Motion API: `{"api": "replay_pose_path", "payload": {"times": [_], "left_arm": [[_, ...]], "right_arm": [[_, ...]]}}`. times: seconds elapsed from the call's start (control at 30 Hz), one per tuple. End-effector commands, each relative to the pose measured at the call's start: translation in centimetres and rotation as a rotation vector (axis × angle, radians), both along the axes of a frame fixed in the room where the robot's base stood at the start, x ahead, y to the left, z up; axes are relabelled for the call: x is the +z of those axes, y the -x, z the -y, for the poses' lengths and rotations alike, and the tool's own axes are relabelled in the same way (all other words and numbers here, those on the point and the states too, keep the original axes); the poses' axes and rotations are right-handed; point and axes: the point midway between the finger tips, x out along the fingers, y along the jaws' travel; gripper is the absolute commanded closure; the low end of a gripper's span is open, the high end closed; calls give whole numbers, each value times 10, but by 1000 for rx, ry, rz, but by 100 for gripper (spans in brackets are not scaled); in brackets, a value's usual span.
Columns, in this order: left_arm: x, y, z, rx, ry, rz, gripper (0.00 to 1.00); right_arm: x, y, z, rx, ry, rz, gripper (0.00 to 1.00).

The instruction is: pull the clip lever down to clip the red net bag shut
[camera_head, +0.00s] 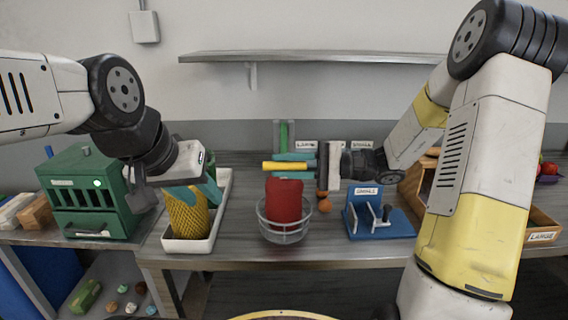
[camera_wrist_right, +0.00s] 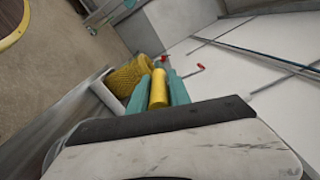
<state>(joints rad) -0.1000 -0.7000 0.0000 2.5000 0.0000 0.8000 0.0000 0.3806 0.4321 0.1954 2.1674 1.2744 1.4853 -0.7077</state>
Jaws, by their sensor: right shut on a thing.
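The handle lies level and sticks out left past the teal fingers. The right wrist view shows the handle (camera_wrist_right: 158,88) between both fingers. How it joins the clip is hidden. My left gripper (camera_head: 196,191) has its teal fingers spread at the top of a yellow net bag (camera_head: 187,218).
The yellow bag stands in a white tray (camera_head: 224,200) at left. A green machine (camera_head: 92,195) is at far left. A green upright (camera_head: 283,136) stands behind the handle. An orange ball (camera_head: 325,205) and a blue stand (camera_head: 380,225) are right of the basket. A shelf (camera_head: 320,57) hangs above.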

Motion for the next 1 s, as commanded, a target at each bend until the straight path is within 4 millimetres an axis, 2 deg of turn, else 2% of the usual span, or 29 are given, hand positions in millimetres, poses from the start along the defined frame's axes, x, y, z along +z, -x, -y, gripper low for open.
{"api": "replay_pose_path", "payload": {"times": [0.03,0.1,0.53,0.9,1.0], "left_arm": [[0,0,0,0,0,0,64],[0,0,0,0,0,0,64],[0,0,0,0,0,0,64],[0,0,0,0,0,0,64],[0,0,0,0,0,0,64]], "right_arm": [[-9,-1,2,-8,20,-16,70],[-9,-1,2,-9,19,-15,58],[-6,-1,6,-7,15,-7,58],[-7,-2,65,-10,16,-9,58],[-7,-2,74,-10,16,-10,58]]}}
